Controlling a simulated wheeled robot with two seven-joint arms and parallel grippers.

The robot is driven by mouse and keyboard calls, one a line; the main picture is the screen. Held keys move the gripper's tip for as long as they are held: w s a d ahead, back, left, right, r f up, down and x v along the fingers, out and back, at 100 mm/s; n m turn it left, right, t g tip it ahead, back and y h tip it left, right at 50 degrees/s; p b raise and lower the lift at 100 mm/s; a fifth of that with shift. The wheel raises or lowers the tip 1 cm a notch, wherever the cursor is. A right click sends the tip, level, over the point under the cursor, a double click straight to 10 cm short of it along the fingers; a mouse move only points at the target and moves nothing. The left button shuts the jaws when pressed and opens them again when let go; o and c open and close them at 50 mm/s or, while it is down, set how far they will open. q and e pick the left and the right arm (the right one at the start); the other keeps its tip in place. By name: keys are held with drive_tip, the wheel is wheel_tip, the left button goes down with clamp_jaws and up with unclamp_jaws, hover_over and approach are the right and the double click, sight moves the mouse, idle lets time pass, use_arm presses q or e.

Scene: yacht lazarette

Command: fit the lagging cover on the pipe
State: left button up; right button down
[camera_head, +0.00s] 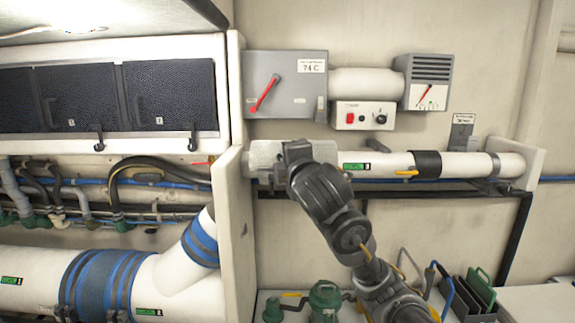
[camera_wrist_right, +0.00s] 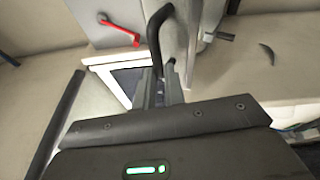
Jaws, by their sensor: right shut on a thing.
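A white lagged pipe (camera_head: 385,162) runs across the back wall, with a green label, a dark band and a yellow lever. A light grey piece that looks like the lagging cover (camera_head: 262,152) is at the pipe's left end, beside the partition. My right gripper (camera_head: 283,165) is in front of it and hides its middle. In the right wrist view my right gripper (camera_wrist_right: 160,82) is shut on a black curved handle (camera_wrist_right: 158,38) of the grey cover (camera_wrist_right: 185,40). Whether the cover touches the pipe cannot be told. My left gripper is not in view.
A white partition (camera_head: 232,225) stands just left of the gripper. A grey box with a red lever (camera_head: 285,85) and a control box (camera_head: 363,115) are above the pipe. A dark frame (camera_head: 440,192) runs below. Green fittings (camera_head: 324,300) and a dark rack (camera_head: 470,298) stand lower down.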

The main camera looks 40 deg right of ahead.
drive_tip(key=shift+w+d+r+p, duration=0.3)
drive_tip(key=shift+w+d+p, duration=0.2)
drive_tip(key=shift+w+d, duration=0.3)
drive_tip(key=shift+d+p+x, duration=0.2)
drive_tip(key=shift+p+x, duration=0.15)
drive_tip(key=shift+x, duration=0.6)
drive_tip(key=shift+w+d+p, duration=0.6)
drive_tip(key=shift+w+d, duration=0.3)
drive_tip(key=shift+w, duration=0.25)
drive_tip(key=shift+w+d+p, duration=0.4)
drive_tip(key=shift+w+d, duration=0.45)
drive_tip(key=shift+w, duration=0.35)
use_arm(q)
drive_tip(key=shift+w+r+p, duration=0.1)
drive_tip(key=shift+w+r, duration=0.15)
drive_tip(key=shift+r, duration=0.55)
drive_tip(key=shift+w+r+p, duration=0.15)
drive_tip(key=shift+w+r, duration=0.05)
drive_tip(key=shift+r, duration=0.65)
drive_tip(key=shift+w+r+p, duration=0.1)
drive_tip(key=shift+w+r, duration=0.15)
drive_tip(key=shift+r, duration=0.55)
use_arm(e)
drive_tip(key=shift+w+d+f, duration=0.1)
drive_tip(key=shift+w+d, duration=0.65)
drive_tip(key=shift+w, duration=0.3)
drive_tip(key=shift+w+d, duration=0.7)
drive_tip(key=shift+w, duration=0.35)
